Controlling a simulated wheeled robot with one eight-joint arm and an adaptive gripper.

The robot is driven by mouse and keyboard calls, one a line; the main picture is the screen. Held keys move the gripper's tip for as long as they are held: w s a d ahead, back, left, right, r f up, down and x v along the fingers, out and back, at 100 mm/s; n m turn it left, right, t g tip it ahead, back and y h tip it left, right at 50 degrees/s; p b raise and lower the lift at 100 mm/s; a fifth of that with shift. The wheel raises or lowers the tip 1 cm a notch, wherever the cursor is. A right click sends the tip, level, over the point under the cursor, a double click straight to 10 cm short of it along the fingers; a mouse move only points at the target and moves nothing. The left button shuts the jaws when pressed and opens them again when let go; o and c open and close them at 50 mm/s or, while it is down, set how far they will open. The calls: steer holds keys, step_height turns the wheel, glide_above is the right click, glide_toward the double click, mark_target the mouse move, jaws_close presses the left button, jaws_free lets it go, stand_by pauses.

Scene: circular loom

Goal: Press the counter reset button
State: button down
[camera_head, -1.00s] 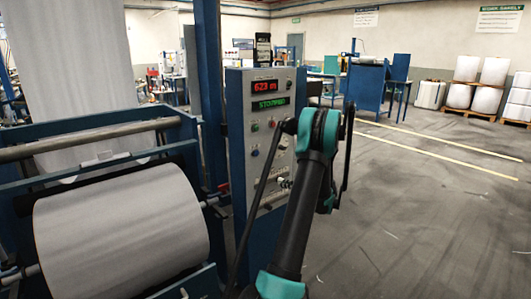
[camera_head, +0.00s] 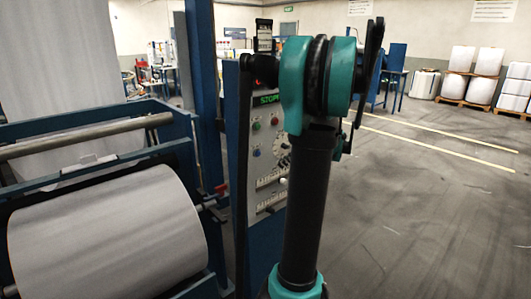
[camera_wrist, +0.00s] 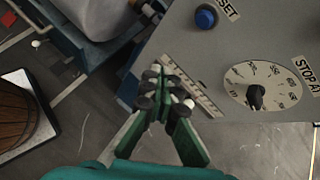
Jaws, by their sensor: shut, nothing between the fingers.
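The blue reset button (camera_wrist: 206,18) sits on the grey control panel (camera_wrist: 215,55) near the top of the wrist view, beside a label ending in "SET". A small blue button (camera_head: 256,152) also shows on the panel's face in the head view. My gripper (camera_wrist: 166,92) is shut and empty in the wrist view. Its fingertips appear below and left of the button, over the panel's scale strip, and look apart from the button. I cannot tell their distance from the panel. In the head view the gripper is hidden behind my arm.
A dial (camera_wrist: 262,86) with a black pointer knob, labelled "STOP AT", is right of the button. Green (camera_head: 257,125) and red (camera_head: 274,121) buttons show above the blue one. A large white roll (camera_head: 105,235) stands left of the panel. Floor at right is open.

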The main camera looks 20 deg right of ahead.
mark_target(258, 153)
steer(key=shift+s+a+r, duration=0.35)
steer(key=shift+s+r, duration=0.05)
steer(key=shift+s, duration=0.15)
steer(key=shift+w, duration=0.1)
steer(key=w+a, duration=0.3)
steer(key=w, duration=0.5)
steer(key=shift+w, duration=0.2)
stand_by(1.4)
steer(key=shift+w, duration=0.3)
steer(key=shift+w+a, duration=0.25)
steer(key=shift+w, duration=0.2)
stand_by(0.8)
steer(key=shift+s, duration=0.1)
steer(key=shift+s+d, duration=0.3)
steer(key=shift+s, duration=0.5)
